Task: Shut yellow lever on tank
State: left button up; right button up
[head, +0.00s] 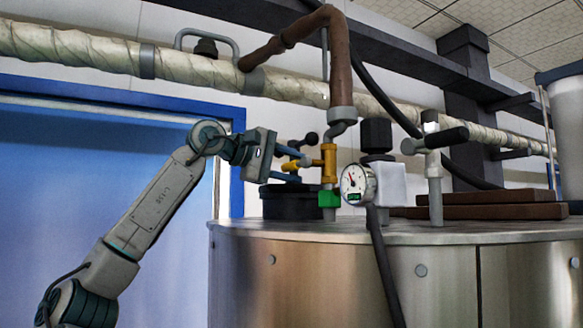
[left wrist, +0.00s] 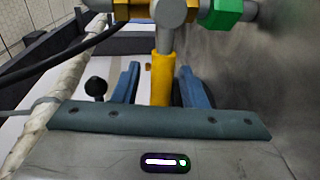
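The yellow lever (head: 293,166) sticks out to the left from the valve on the brown pipe, above the metal tank (head: 370,270). In the left wrist view the lever (left wrist: 162,78) runs from the grey valve joint (left wrist: 174,12) down between my fingers. My left gripper (head: 291,163) is at the lever, with one blue finger above it and one below. In the left wrist view the gripper (left wrist: 160,84) is open, with a gap visible on each side of the lever. My right gripper is not in view.
A green block (head: 329,198) sits under the yellow valve body, and a round gauge (head: 357,185) is just right of it. A black cylinder (head: 290,202) stands below the lever. A wrapped pipe (head: 80,48) crosses behind. Free room lies left, before the blue door (head: 60,180).

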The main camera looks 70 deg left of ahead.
pick_arm(q)
jog(key=shift+s, duration=0.6)
jog(key=b+v, duration=0.2)
jog(key=v, duration=0.7)
jog(key=shift+s+r+b, duration=0.15)
jog(key=shift+s+b, duration=0.1)
jog(key=shift+b, duration=0.05)
